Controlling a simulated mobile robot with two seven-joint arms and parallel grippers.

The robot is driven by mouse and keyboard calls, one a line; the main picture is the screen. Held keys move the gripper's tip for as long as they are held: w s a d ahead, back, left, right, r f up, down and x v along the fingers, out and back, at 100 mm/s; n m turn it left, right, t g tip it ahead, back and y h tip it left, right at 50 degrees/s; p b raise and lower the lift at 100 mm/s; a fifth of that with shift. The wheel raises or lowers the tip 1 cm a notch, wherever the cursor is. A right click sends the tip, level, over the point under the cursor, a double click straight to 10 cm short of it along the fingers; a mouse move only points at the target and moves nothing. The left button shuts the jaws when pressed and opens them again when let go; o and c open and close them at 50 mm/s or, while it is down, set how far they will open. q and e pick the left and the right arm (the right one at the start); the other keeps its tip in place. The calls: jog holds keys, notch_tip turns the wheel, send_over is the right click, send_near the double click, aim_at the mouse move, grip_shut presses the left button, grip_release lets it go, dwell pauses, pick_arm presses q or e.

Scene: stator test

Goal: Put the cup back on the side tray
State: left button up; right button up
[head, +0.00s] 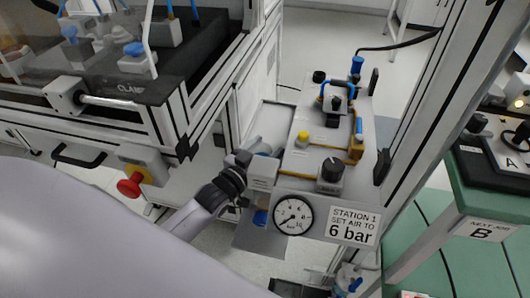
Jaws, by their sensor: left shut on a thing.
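My left gripper (258,164) reaches in from the left over the grey side tray (280,112), beside the left edge of the station panel. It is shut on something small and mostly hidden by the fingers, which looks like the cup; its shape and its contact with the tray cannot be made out. My right gripper is not in view.
A red stop button (130,186) projects at left. A metal post (440,110) and green bench (455,190) stand at right.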

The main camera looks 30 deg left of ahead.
pick_arm(q)
jog(key=shift+f, duration=0.35)
jog(key=o, duration=0.8)
jog(key=shift+o, duration=0.2)
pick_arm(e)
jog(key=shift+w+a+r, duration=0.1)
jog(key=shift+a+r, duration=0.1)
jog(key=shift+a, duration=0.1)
pick_arm(q)
jog(key=shift+r, duration=0.1)
